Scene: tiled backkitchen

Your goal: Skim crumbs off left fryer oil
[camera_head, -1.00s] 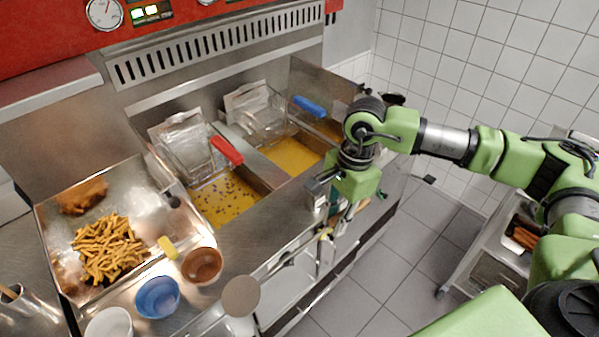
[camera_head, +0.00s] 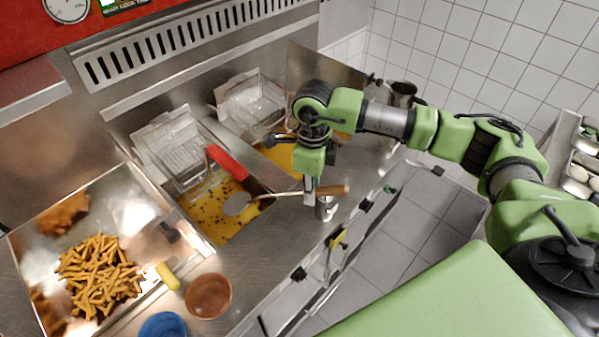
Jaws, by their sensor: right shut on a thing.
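The left fryer's oil (camera_head: 212,222) is yellow and dotted with many dark crumbs. My right gripper (camera_head: 311,190) is shut on the skimmer's handle (camera_head: 334,190), over the counter right of the left fryer. The skimmer has a round, flat grey head (camera_head: 237,204) at its left end and a wooden grip at its right end. The head is over the right part of the left fryer's oil; I cannot tell whether it touches the oil. My left gripper is not in view.
A basket with a red handle (camera_head: 228,162) hangs behind the left oil. The right fryer's oil (camera_head: 279,157) is partly hidden by my right arm. A tray of fries (camera_head: 98,275), a brown bowl (camera_head: 208,296) and a blue bowl (camera_head: 163,327) stand left.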

